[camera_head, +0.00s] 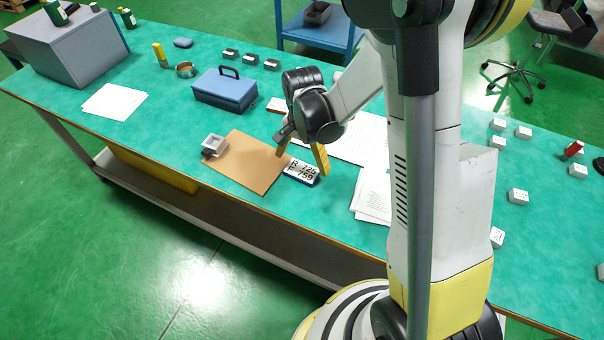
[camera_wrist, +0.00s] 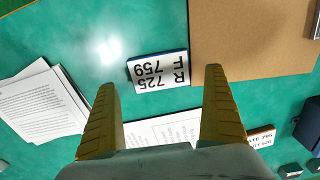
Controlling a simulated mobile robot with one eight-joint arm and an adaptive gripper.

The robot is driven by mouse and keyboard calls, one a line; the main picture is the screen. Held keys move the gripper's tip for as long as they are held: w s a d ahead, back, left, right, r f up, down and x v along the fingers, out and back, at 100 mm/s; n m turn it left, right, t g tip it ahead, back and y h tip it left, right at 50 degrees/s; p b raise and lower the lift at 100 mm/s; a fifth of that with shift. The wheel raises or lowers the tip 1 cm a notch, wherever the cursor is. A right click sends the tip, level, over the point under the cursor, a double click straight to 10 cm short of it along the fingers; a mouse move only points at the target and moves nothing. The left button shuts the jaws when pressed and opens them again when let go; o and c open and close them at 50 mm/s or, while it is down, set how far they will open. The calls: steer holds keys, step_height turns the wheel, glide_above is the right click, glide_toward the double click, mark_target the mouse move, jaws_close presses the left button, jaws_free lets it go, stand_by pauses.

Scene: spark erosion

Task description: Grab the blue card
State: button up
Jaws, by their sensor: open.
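The card (camera_head: 301,172) lies flat on the green table, with a white face printed "R 725 F 759" and a thin blue edge. It also shows in the wrist view (camera_wrist: 158,70), beside the brown board and ahead of my fingertips. My gripper (camera_head: 303,160) has two yellow fingers spread wide apart, with nothing between them. In the head view it hangs over the table just above the card. In the wrist view my gripper (camera_wrist: 160,84) points towards the card, which lies between the lines of the two fingers. The fingers do not appear to touch it.
A brown board (camera_head: 243,162) lies left of the card, with a small grey box (camera_head: 214,145) at its edge. Printed papers (camera_head: 372,196) lie to the right. A blue case (camera_head: 225,90) stands farther back. Small white blocks (camera_head: 518,196) are scattered on the right.

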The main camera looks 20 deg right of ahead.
mark_target(302, 170)
step_height(302, 170, down, 4)
steer(key=shift+a+r+b, duration=0.1)
steer(key=shift+b, duration=0.7)
steer(key=shift+s, duration=0.1)
steer(key=shift+r, duration=0.1)
steer(key=c, duration=1.1)
